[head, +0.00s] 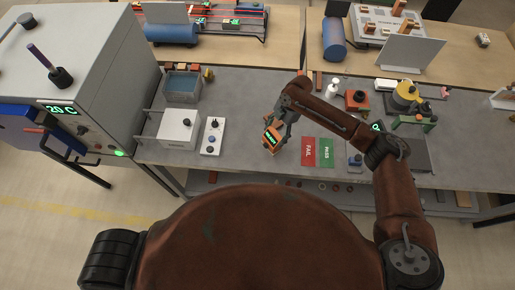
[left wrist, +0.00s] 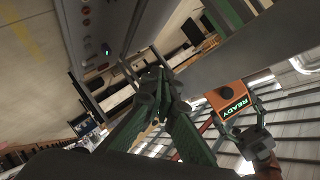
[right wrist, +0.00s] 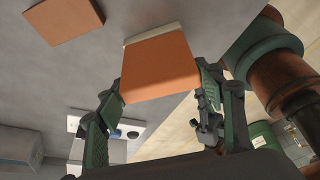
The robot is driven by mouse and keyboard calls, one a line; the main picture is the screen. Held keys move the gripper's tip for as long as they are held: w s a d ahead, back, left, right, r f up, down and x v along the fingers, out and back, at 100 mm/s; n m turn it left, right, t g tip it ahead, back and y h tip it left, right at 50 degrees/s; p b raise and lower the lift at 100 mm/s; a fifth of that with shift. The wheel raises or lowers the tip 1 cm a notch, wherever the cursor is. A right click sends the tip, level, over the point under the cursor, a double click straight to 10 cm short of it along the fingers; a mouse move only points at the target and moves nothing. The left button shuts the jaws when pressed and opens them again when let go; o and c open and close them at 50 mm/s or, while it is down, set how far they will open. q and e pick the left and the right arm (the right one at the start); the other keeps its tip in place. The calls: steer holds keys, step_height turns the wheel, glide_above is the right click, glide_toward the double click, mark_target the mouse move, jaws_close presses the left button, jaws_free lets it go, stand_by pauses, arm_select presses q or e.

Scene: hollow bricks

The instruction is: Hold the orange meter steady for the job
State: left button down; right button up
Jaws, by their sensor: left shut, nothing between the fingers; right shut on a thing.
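The orange meter (head: 268,143) is in my right gripper (head: 275,126) over the grey bench, left of the red FAIL card. In the left wrist view the meter (left wrist: 222,97) shows a green READY display, with my right gripper behind it. In the right wrist view the meter's plain orange side (right wrist: 160,72) is between the two fingers of my right gripper (right wrist: 165,100).
A red FAIL (head: 308,153) and green PASS card (head: 326,153) lie right of the meter. A white box (head: 178,130) and a white panel with knobs (head: 212,137) stand left. A grey oven-like cabinet (head: 75,60) fills the far left. An orange-brown block (right wrist: 65,20) lies on the bench.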

arm_select(q)
steer(key=w+a+r+m, duration=0.2)
steer(key=r+m, duration=0.1)
steer(key=r, duration=0.1)
steer(key=w+a+r+m+g+h, duration=0.1)
steer(key=w+a+r+m, duration=0.1)
steer(key=r, duration=0.3)
steer(key=w+a+r+m+h, duration=0.1)
steer(key=w+a+r+m, duration=0.1)
steer(key=r+m, duration=0.2)
steer(key=shift+w+a+r+g, duration=0.25)
steer(key=shift+r+g, duration=0.15)
steer(key=shift+r, duration=0.05)
glide_toward(266, 146)
steer(key=w+d+f, duration=0.3)
steer(key=shift+w+d+f, duration=0.1)
steer(key=shift+f, duration=0.1)
steer(key=shift+w+d, duration=0.35)
steer(key=shift+d, duration=0.1)
